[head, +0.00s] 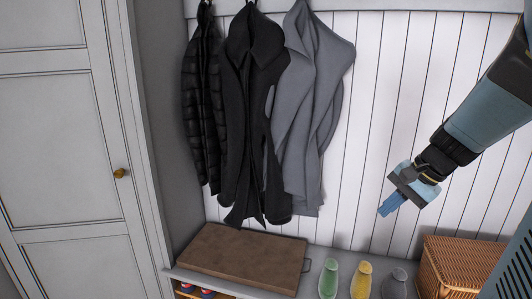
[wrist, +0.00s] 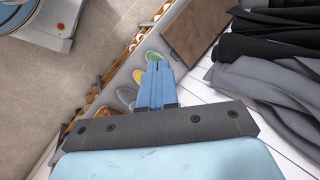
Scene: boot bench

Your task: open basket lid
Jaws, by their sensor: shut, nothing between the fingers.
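The wicker basket (head: 462,262) stands on the bench at the lower right of the head view. Its woven lid (head: 468,248) looks shut, and its right side is hidden behind part of my own body. My gripper (head: 386,210) is in the air in front of the white plank wall, above and left of the basket and apart from it. Its blue fingers are closed together and empty, which also shows in the wrist view (wrist: 157,68).
Green (head: 328,279), yellow (head: 361,281) and grey (head: 395,284) shoes stand on the bench left of the basket. A flat brown case (head: 240,258) lies further left. Dark and grey coats (head: 310,110) hang above it. A panelled door (head: 65,150) is at far left.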

